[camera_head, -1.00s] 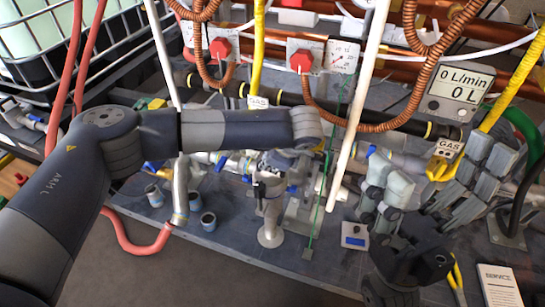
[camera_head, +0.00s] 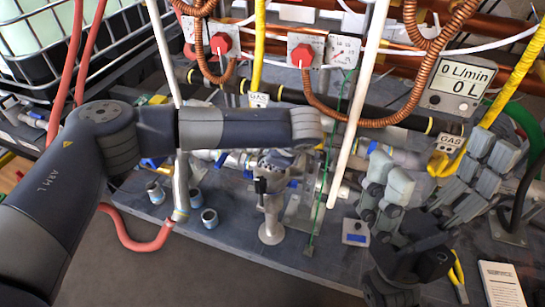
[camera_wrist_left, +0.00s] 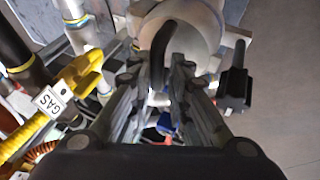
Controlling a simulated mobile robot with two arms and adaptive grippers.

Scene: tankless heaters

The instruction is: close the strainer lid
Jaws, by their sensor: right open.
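The strainer (camera_head: 270,205) is a grey metal fitting standing at the front of the dark board, below the end of my left arm. In the left wrist view, a round pale metal part with a curved black handle (camera_wrist_left: 158,50) shows just ahead of my left gripper (camera_wrist_left: 157,72). I take this for the strainer's lid; how far it is open I cannot tell. The left fingers are apart, one on each side of the handle, with gaps beside it.
A white pole (camera_head: 358,110) rises right of the strainer. A white service booklet (camera_head: 500,285) is at bottom right.

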